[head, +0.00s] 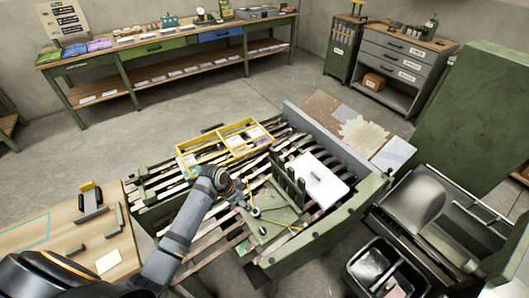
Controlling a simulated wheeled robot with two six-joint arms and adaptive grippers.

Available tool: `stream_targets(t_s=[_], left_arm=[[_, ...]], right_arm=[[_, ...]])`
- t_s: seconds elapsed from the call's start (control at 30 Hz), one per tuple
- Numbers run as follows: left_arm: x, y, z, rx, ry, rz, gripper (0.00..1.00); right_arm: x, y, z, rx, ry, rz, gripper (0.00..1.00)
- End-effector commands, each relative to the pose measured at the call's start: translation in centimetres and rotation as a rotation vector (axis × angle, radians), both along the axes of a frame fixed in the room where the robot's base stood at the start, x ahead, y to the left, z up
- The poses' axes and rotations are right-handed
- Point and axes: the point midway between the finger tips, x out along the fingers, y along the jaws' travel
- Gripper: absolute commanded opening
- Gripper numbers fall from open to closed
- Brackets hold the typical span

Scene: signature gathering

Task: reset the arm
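My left arm comes in from the lower left and reaches over the slatted bench in the middle of the head view. My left gripper (246,194) is at its end, above the slats and near the green plate (277,222). Its fingers are small and dark here, so I cannot tell whether they are open or shut, or whether they touch anything. My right gripper is not in view.
A yellow divided tray (232,141) lies behind the gripper on the slatted bench. A white board (318,181) is to its right. A wooden table (65,232) is at the left. Black bins (378,265) stand at the lower right. The floor behind is open.

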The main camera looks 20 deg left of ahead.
Motion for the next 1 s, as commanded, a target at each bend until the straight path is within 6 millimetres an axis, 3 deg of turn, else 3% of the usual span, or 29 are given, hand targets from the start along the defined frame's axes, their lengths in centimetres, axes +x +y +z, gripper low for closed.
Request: stream_targets(t_s=[0.17, 0.33, 0.5, 0.9, 1.0], left_arm=[[-0.7, -0.2, -0.1, 0.004, 0.006, 0.014, 0.50], [-6.0, -0.7, 0.4, 0.046, 0.035, 0.138, 0.50], [-11.1, -0.6, 2.1, 0.083, 0.050, 0.298, 0.50], [-18.9, 0.7, 7.2, 0.123, 0.036, 0.600, 0.50], [-18.3, 1.0, 4.8, 0.128, 0.048, 0.607, 0.50]], right_arm=[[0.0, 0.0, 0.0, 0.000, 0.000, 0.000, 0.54], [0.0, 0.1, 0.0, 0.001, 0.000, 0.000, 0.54], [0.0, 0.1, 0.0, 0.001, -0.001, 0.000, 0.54], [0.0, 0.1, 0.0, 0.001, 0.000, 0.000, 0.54], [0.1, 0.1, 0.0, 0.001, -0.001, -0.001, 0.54]])
